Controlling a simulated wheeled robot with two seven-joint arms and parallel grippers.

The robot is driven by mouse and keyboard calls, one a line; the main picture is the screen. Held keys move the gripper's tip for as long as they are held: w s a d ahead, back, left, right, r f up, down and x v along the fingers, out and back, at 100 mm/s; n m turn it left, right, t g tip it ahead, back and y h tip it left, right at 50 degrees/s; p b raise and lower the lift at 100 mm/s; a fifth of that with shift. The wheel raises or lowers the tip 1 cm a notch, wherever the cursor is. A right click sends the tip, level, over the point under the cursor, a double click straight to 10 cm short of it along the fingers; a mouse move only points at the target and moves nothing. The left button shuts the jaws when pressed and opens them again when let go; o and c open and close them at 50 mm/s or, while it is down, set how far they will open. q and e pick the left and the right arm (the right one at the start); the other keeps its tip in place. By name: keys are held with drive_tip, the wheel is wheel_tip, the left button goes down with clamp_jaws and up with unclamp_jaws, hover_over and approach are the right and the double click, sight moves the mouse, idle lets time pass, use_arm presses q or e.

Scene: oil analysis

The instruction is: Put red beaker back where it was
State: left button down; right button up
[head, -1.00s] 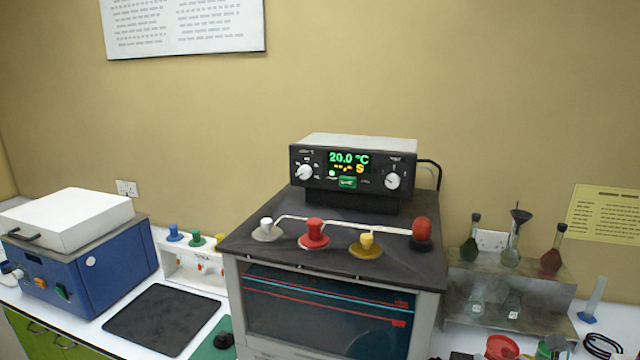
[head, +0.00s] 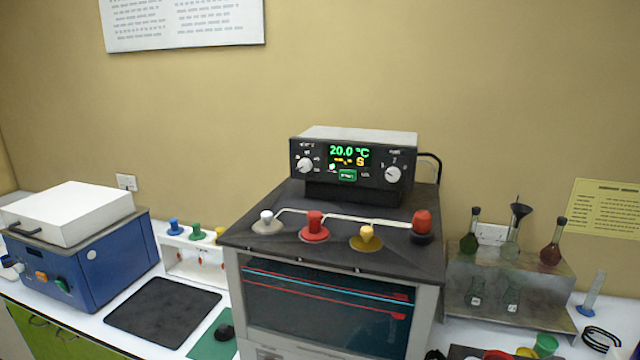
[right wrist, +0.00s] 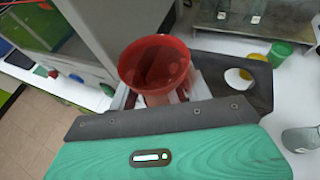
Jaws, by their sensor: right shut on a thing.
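The red beaker (right wrist: 155,62) is held in my right gripper (right wrist: 165,95) in the right wrist view, its open mouth facing the camera. The gripper's fingers are partly hidden behind the beaker. A dark rack (right wrist: 262,98) lies just beyond and to the right of the beaker, with a round opening showing white counter and a yellow edge. I cannot tell whether the beaker touches the rack. In the head view only the top of the red beaker (head: 497,354) shows at the bottom edge. My left gripper is in neither view.
A green beaker (right wrist: 280,52) and a yellow beaker (head: 526,352) stand near the rack. The oven-like machine (head: 330,245) is close on the left. A shelf with flasks (head: 510,300) stands behind. A clear flask (right wrist: 302,138) is at the right in the wrist view.

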drive_tip(key=shift+s+a+f, duration=0.8)
drive_tip(key=shift+s+a, duration=0.45)
drive_tip(key=shift+s, duration=1.85)
drive_tip(key=a+m+h, duration=0.2)
drive_tip(key=a, duration=0.8)
wheel_tip(320, 180, down, 5)
drive_tip(key=b, duration=0.4)
drive_tip(key=shift+s+r, duration=0.15)
drive_tip(key=shift+d, duration=0.15)
